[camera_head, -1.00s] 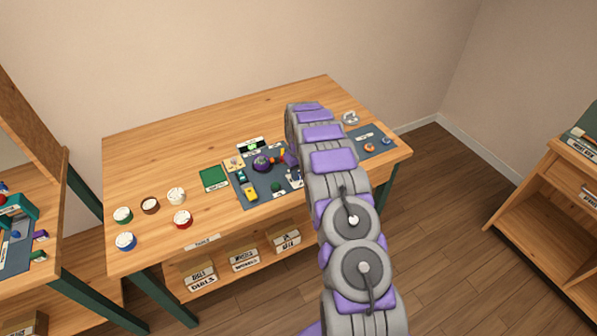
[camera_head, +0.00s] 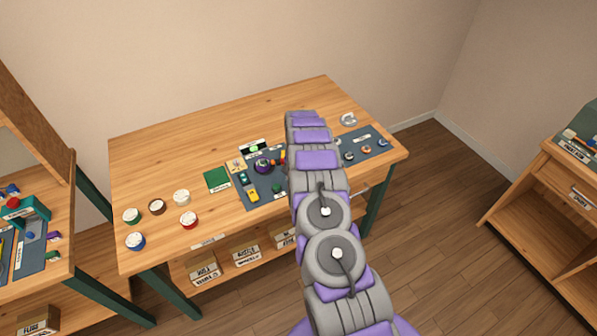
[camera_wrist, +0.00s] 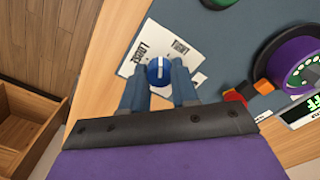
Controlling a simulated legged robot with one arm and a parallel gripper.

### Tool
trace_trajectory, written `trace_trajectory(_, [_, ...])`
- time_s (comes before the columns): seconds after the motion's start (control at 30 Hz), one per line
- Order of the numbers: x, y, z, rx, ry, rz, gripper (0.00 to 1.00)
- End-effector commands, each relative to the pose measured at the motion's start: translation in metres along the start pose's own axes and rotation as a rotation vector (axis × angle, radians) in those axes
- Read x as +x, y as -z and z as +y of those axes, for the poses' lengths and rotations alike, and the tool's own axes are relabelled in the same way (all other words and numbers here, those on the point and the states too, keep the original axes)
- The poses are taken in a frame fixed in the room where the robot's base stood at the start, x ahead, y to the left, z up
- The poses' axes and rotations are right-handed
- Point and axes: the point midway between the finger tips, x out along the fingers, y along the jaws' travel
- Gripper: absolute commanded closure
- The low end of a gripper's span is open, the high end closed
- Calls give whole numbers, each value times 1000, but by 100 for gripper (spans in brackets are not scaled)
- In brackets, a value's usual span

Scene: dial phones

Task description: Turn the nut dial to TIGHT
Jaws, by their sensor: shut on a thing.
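In the wrist view a small round blue dial (camera_wrist: 158,71) with a pale line across its top sits at the edge of a white label card. One printed label (camera_wrist: 143,53) on the card reads LOOSE; the other label (camera_wrist: 181,47) is too small to read surely. In the head view my own arm hides the gripper and the dial.
In the head view a grey mat (camera_head: 263,199) holds several parts.

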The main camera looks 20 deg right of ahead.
Motion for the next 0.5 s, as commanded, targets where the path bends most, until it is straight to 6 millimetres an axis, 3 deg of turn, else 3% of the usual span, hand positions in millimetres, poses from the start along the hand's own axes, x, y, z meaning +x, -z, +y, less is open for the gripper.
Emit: trace_trajectory(0.5, [-2, 1, -1, 417, 1, 4, 100])
